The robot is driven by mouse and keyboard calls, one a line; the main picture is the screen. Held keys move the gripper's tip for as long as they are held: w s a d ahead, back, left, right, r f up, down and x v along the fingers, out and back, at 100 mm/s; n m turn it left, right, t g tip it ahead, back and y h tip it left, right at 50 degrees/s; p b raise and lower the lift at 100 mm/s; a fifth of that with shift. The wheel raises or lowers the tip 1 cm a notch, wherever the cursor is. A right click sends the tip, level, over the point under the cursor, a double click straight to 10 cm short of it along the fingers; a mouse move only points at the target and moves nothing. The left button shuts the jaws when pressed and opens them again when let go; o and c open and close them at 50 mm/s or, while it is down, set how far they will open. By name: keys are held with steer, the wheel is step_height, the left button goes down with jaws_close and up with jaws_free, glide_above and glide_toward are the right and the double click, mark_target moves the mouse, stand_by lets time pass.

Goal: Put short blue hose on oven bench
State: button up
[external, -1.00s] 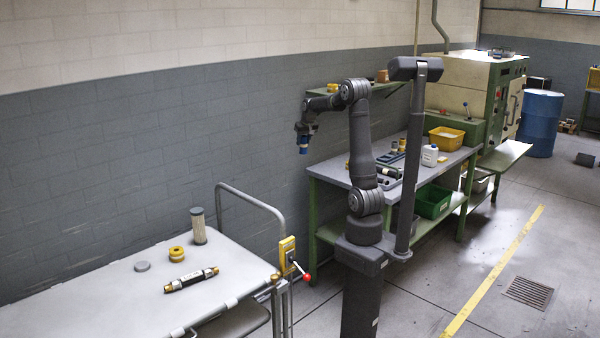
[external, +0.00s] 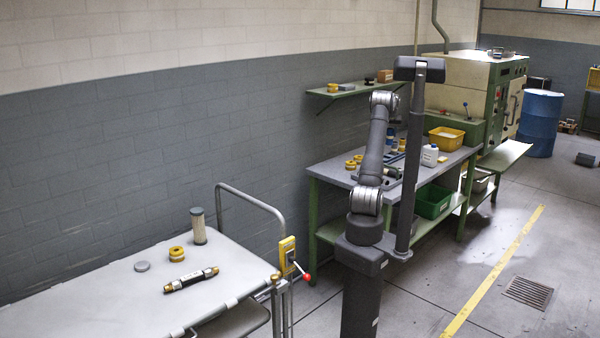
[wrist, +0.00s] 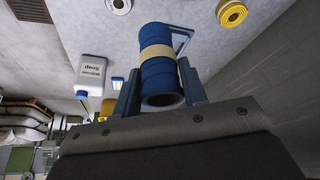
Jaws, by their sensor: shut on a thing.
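The short blue hose (wrist: 158,72) is a ribbed blue tube with a cream band around its middle. In the wrist view its open end faces the camera. My gripper (wrist: 160,88) is shut on it, one finger on each side. In the external view the gripper and hose are hidden behind my own arm. A grey bench (external: 336,171) with green legs stands in front of the oven (external: 470,85); I cannot tell whether it is the oven bench. Its surface also appears behind the hose in the wrist view.
On the bench are a white bottle (external: 429,155), yellow rings (external: 351,164) and a yellow bin (external: 446,138). A wall shelf (external: 350,89) hangs above it. A trolley (external: 110,283) with several parts stands at the left. The bench's near left corner looks clear.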

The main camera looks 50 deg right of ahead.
steer(key=s+d+m, duration=0.2)
steer(key=s+d, duration=0.5)
steer(key=s, duration=0.3)
steer(key=shift+w+d+f, duration=0.15)
steer(key=shift+w+f, duration=1.8)
steer(key=shift+f, duration=0.85)
steer(key=shift+w+d+f, duration=0.15)
steer(key=shift+w+f, duration=1.8)
steer(key=shift+f, duration=0.8)
steer(key=shift+w+d+f, duration=0.15)
steer(key=shift+w+f, duration=1.8)
steer(key=shift+f, duration=0.85)
steer(key=shift+f, duration=0.15)
steer(key=o, duration=1)
steer(key=shift+o, duration=0.2)
steer(key=v, duration=1.2)
steer(key=shift+w+a+g, duration=0.2)
steer(key=shift+g, duration=0.1)
